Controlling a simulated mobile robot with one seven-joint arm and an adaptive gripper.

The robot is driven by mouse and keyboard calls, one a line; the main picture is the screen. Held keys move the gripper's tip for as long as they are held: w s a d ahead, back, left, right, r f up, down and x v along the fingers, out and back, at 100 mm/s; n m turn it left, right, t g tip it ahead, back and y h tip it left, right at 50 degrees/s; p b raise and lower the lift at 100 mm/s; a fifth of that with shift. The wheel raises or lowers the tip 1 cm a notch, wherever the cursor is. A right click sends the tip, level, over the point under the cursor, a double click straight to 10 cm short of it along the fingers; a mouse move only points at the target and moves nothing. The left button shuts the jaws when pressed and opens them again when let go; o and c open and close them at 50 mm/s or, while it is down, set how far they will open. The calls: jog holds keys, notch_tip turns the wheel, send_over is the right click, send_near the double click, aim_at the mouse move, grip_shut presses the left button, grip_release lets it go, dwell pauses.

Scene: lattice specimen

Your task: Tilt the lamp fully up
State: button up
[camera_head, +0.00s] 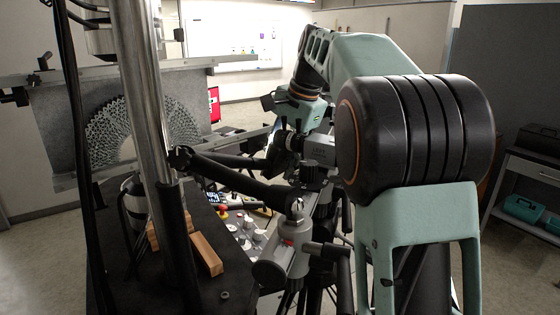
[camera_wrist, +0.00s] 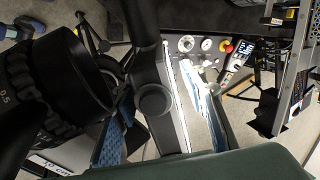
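A dark bar-shaped body with a round joint, which I take to be the lamp (camera_wrist: 168,122), runs down the middle of the wrist view with a bright white strip along its right side. My gripper (camera_wrist: 160,125) shows there as two blue-padded fingers, spread apart, one on each side of this bar. A gap shows between the left pad and the bar; whether the right pad touches is unclear. In the head view my gripper is mostly hidden behind my arm and the rig, and I cannot make out the lamp clearly.
A black support arm (camera_head: 240,181) crosses toward a metal column (camera_head: 146,95). A camera lens (camera_wrist: 75,80) stands close at left in the wrist view. A grey lattice specimen (camera_head: 110,135) is behind the column. A control panel (camera_head: 245,228) lies below. Tripod parts crowd the middle.

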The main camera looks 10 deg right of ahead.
jog(key=shift+p+v, duration=2.4)
jog(key=shift+v, duration=0.55)
jog(key=v, duration=1.1)
jog(key=shift+r, duration=0.4)
jog(key=shift+o, duration=0.4)
jog(key=shift+s, duration=0.1)
